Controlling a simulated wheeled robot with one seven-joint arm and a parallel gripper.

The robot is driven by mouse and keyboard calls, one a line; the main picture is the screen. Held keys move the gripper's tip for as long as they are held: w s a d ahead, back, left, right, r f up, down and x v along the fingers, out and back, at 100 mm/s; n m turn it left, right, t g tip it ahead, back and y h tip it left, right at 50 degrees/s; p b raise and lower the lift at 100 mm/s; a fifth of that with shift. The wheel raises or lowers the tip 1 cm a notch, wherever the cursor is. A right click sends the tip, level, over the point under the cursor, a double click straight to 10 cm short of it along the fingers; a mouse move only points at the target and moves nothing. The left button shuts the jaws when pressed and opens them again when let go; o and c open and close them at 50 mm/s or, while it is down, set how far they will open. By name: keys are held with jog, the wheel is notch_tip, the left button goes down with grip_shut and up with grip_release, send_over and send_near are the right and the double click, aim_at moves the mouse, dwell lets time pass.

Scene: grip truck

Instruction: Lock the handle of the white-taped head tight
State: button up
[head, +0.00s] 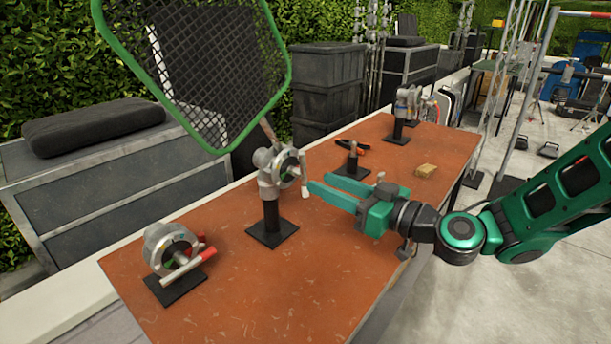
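The white-taped head is a grey metal grip head (268,180) on a black-based stand in the middle of the table. Its round face has a handle (305,191) with a white end, hanging roughly downward on the right side. A green-framed black mesh panel (190,70) rises above this head on a rod. My gripper (316,182) reaches in from the right with its teal fingers apart. The fingertips are just right of the white handle end and look empty. I cannot tell whether they touch it.
Another head (168,250) with a red-and-white handle stands front left. Another head (408,101) stands at the far end. A small post (352,162), an orange-black clamp (352,144) and a tan block (426,170) lie beyond my gripper. The front tabletop (290,290) is clear.

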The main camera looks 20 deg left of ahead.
aim_at(306, 176)
jog(key=x, duration=0.7)
jog(key=shift+a, duration=0.15)
